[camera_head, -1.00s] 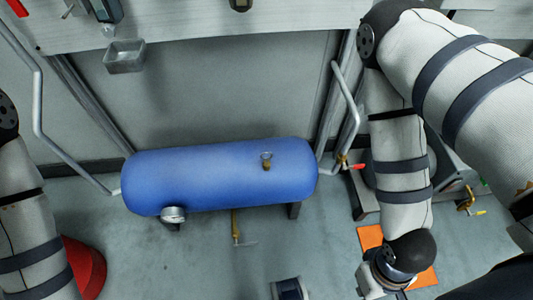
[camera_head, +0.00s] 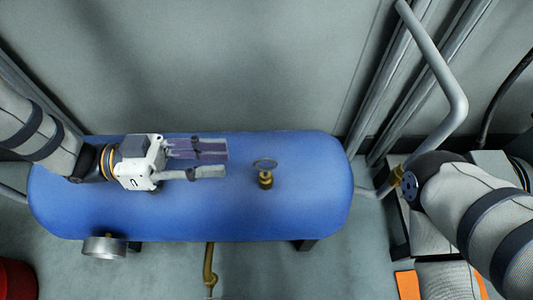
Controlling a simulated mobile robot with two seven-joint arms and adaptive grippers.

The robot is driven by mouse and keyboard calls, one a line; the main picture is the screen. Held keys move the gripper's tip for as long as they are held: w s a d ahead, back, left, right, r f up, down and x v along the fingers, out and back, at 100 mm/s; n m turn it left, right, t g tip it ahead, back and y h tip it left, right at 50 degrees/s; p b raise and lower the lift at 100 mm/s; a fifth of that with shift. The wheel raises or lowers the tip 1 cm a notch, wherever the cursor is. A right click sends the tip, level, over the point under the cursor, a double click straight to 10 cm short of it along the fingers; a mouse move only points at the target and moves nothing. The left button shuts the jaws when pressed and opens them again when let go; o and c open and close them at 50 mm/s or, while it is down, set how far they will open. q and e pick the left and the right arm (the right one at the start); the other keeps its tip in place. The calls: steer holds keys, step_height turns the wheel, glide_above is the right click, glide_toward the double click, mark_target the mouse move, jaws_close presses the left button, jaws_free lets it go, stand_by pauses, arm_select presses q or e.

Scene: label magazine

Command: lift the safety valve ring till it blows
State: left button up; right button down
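The safety valve (camera_head: 265,180) is a small brass fitting on top of the blue tank (camera_head: 300,215), right of its middle. Its thin ring (camera_head: 265,163) shows at the top of the valve. My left gripper (camera_head: 227,160) is over the tank, left of the valve, with its fingers pointing right toward it. The fingers look apart with nothing between them. A gap shows between the fingertips and the ring; the height difference is hard to judge. My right arm is at the right edge, and its gripper is out of the frame.
A round silver gauge (camera_head: 104,246) sits at the tank's lower left. A brass drain fitting (camera_head: 209,265) hangs below the tank. A grey pipe (camera_head: 455,95) and a brass valve (camera_head: 396,177) stand right of the tank. A red object (camera_head: 17,280) is at lower left.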

mark_target(262, 160)
arm_select(q)
steer(key=d+b, duration=0.1)
steer(key=d, duration=0.7)
steer(key=shift+d, duration=0.25)
steer(key=shift+f, duration=0.1)
jaws_close()
steer(key=shift+s, duration=0.1)
